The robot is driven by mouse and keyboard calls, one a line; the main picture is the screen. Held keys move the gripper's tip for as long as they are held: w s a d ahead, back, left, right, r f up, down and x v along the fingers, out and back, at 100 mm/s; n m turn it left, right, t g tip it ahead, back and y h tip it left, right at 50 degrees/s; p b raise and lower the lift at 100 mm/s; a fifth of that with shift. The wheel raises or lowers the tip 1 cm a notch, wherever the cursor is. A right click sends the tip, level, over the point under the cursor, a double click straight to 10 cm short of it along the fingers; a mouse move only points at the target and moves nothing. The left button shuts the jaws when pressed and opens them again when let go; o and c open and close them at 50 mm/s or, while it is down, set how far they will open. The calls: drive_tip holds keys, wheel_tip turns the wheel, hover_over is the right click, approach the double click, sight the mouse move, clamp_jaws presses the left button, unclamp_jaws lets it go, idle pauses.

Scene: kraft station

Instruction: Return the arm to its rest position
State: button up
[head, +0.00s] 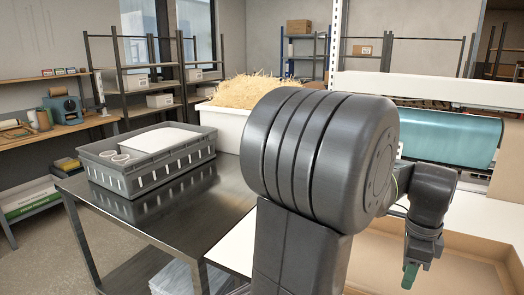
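My arm's large dark joint fills the middle of the head view and hides what is behind it. The forearm end shows to its right, with the wrist bent down. My gripper (411,274) points down at the lower right, in front of or over an open cardboard tray (385,262). One green finger part shows at its tip. I cannot tell whether the fingers are apart or shut, and I see nothing held.
A grey crate (120,180) with white items stands on a dark metal table (165,222) at left. A white bin (222,124) of straw-like filling (252,92) is behind. A teal roll (450,137) lies at the right. A wooden bench (60,135) and shelves line the back.

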wheel_tip(320, 180, down, 6)
drive_tip(key=shift+f, duration=0.15)
drive_tip(key=shift+r, duration=0.4)
drive_tip(key=shift+f, duration=0.1)
wheel_tip(320, 180, up, 13)
wheel_tip(320, 180, down, 14)
drive_tip(key=shift+f, duration=0.1)
wheel_tip(320, 180, up, 11)
drive_tip(key=p, duration=0.6)
drive_tip(key=shift+p, duration=0.4)
